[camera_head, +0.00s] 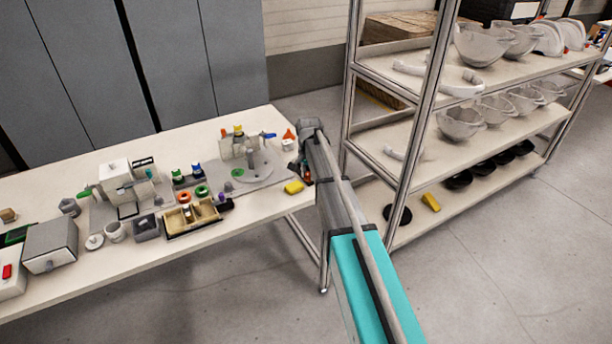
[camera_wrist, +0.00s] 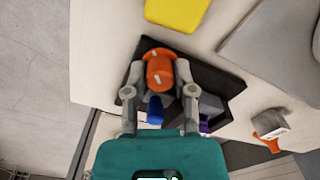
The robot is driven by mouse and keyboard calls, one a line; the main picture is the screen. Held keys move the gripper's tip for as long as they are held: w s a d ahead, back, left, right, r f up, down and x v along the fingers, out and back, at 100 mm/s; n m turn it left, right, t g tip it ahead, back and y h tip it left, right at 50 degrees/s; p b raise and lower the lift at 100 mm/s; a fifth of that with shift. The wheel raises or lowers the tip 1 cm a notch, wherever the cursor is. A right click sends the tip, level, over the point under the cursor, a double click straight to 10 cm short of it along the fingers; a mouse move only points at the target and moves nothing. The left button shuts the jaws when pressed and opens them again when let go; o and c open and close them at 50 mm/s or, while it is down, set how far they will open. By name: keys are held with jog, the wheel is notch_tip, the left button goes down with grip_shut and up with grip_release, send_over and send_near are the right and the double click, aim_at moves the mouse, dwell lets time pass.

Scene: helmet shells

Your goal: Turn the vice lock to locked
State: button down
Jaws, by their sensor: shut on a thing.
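An orange knob (camera_wrist: 160,72) with a pale mark sits on a dark base (camera_wrist: 215,76) in the wrist view. I take the knob to be the vice lock. My gripper (camera_wrist: 159,78) is shut on the knob, one finger on each side. The knob's lower part is partly hidden by the fingers. A blue piece (camera_wrist: 155,110) shows just below the knob, between the fingers. In the head view my gripper (camera_head: 306,172) is at the table's right end, where my arm hides most of the vice. I cannot tell the lock's setting.
A yellow block (camera_head: 293,187) lies close left of my gripper. A grey plate (camera_head: 262,176) with fixtures is further left. A white and orange piece (camera_head: 289,137) stands behind. A shelf rack (camera_head: 420,105) with bowl-like shells stands right of the table (camera_head: 115,268).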

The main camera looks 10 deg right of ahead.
aim_at(309, 173)
jog(key=shift+s, duration=0.2)
jog(key=c, duration=0.7)
grip_release()
jog(key=shift+w+r, duration=0.1)
jog(key=shift+r, duration=0.05)
jog(key=shift+w+r+n+p, duration=0.1)
jog(key=shift+r+n+p, duration=0.5)
jog(key=shift+r+p, duration=0.3)
notch_tip(309, 173, up, 12)
jog(key=n+p, duration=1.1)
jog(key=p, duration=0.1)
jog(key=shift+f+n, duration=0.1)
jog(key=shift+n, duration=0.3)
